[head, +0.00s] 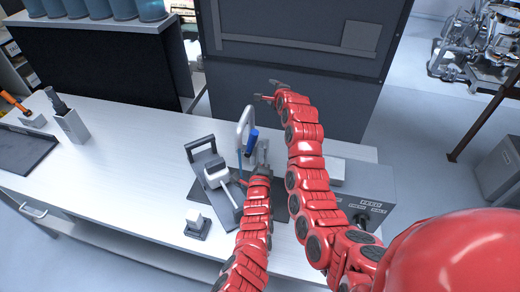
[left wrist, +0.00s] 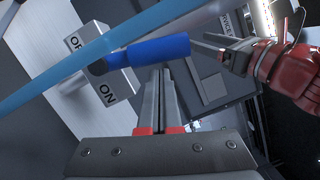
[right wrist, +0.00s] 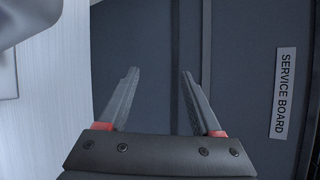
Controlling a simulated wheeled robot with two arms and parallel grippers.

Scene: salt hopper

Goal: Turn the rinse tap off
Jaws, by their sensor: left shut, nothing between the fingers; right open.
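The rinse tap has a grey curved spout (head: 243,122) and a blue lever handle (head: 252,141). In the left wrist view the blue handle (left wrist: 155,51) sticks out from a grey block (left wrist: 88,62) marked ON and, partly hidden, OFF; its dark pivot end is by the ON label. A light blue stream (head: 240,163) comes down below the spout and crosses the left wrist view as a diagonal band (left wrist: 50,75). My left gripper (head: 263,146) is shut and empty, its tips right beside the handle; I cannot tell whether they touch. My right gripper (head: 270,90) is open and empty, beyond the tap.
A tray-like black holder (head: 205,155) with a white-headed tool (head: 217,175) stands left of the tap. A small white block on a dark base (head: 197,224) is in front. A grey control box (head: 366,193) stands right. A dark service board (right wrist: 240,60) rises behind. The left counter is mostly clear.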

